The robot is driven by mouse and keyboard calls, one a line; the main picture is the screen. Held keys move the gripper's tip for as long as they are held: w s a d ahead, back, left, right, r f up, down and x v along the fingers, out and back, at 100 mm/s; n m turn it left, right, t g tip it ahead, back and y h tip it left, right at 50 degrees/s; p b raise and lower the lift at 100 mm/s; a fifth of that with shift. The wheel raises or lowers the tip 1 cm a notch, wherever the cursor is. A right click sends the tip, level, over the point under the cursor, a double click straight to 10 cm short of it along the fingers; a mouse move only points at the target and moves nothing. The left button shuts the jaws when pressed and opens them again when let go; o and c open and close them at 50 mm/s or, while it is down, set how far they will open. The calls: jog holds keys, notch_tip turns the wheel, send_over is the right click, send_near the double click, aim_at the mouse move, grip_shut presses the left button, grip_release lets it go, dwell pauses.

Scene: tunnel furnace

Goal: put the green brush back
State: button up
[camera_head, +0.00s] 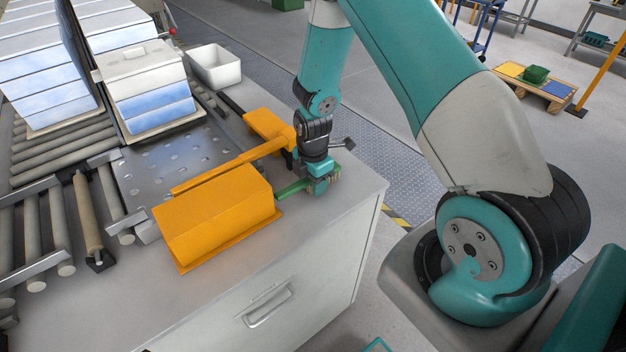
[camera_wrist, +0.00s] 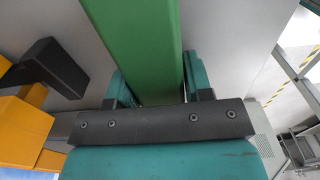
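The green brush (camera_head: 291,188) is at my gripper (camera_head: 320,182), above or on the right part of the grey counter. Its handle points left toward the orange box; part of it is hidden by my gripper. In the wrist view, the broad green bar of the brush (camera_wrist: 135,40) runs down between the two teal fingers of my gripper (camera_wrist: 163,92). The fingers sit close against both sides of it and look shut on it. Whether the brush touches the counter I cannot tell.
An orange box (camera_head: 215,220) sits on the counter (camera_head: 230,285) left of my gripper. A long-handled orange tool (camera_head: 235,165) lies behind it. A white bin (camera_head: 215,66) stands farther back. The roller conveyor (camera_head: 60,160) is at left. The counter's front is clear.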

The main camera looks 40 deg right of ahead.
jog(key=o, duration=0.3)
jog(key=shift+r, duration=0.6)
notch_tip(320, 180, up, 10)
jog(key=shift+r+b, duration=0.25)
jog(key=shift+b, duration=0.95)
jog(key=s+a+r+m+y, duration=0.3)
jog(key=s+a+r+m, duration=0.4)
jog(key=s+a+r, duration=0.65)
jog(key=s+a+r+m, duration=0.1)
jog(key=s+a, duration=0.1)
jog(key=s, duration=0.1)
jog(key=s+a+r+m, duration=0.1)
jog(key=s+a+m, duration=0.1)
jog(key=s+a+r+m+y, duration=0.1)
jog(key=s+a, duration=0.1)
jog(key=s, duration=0.1)
jog(key=shift+s+r, duration=0.35)
jog(key=shift+r, duration=0.05)
jog(key=shift+d, duration=0.1)
